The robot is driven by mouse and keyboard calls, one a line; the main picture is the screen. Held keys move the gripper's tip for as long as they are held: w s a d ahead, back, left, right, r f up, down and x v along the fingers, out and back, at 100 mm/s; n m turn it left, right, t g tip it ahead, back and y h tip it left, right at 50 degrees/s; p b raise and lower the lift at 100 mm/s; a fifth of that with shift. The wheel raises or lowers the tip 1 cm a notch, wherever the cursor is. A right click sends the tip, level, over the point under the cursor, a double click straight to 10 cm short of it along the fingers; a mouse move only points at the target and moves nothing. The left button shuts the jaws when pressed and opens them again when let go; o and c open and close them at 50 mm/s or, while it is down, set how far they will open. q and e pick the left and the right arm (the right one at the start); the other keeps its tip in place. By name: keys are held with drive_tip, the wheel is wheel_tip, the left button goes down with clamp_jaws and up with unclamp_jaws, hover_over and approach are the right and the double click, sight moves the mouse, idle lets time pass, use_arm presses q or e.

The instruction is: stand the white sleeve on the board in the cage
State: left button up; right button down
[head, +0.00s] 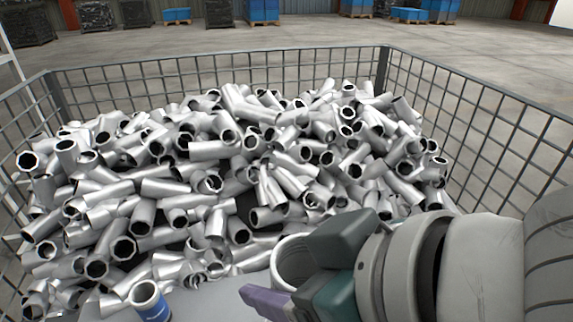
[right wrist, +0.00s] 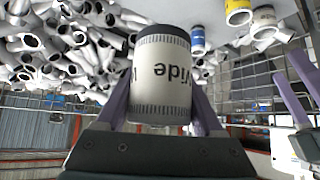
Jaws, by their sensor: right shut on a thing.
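The white sleeve (head: 293,262) is in my right gripper (head: 270,278) at the bottom centre of the head view. In the right wrist view the sleeve (right wrist: 162,85), with dark print and a dark end, sits between the two purple fingers. The grey board (head: 205,303) lies at the near side of the cage (head: 225,70), partly hidden by my right arm. A blue sleeve (head: 149,301) stands on the board, left of my gripper. My left gripper (right wrist: 295,85) appears at the right edge of the right wrist view, its fingers apart, with nothing seen between them.
Many loose silver tubes (head: 185,185) are heaped in the cage behind the board. The wire walls (head: 490,140) rise around them. A yellow-banded piece (right wrist: 238,12) shows at the top of the right wrist view. Blue crates (head: 262,10) stand far back.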

drive_tip(key=f+b, duration=0.2)
drive_tip(key=f, duration=0.2)
drive_tip(key=f+b, duration=0.2)
drive_tip(key=f, duration=0.3)
drive_tip(key=f+b, duration=0.2)
drive_tip(key=f, duration=0.3)
drive_tip(key=shift+s+d, duration=0.1)
drive_tip(key=shift+s, duration=0.15)
drive_tip(key=shift+f+b, duration=1.2)
drive_tip(key=shift+f, duration=1.4)
drive_tip(key=shift+f, duration=0.1)
unclamp_jaws()
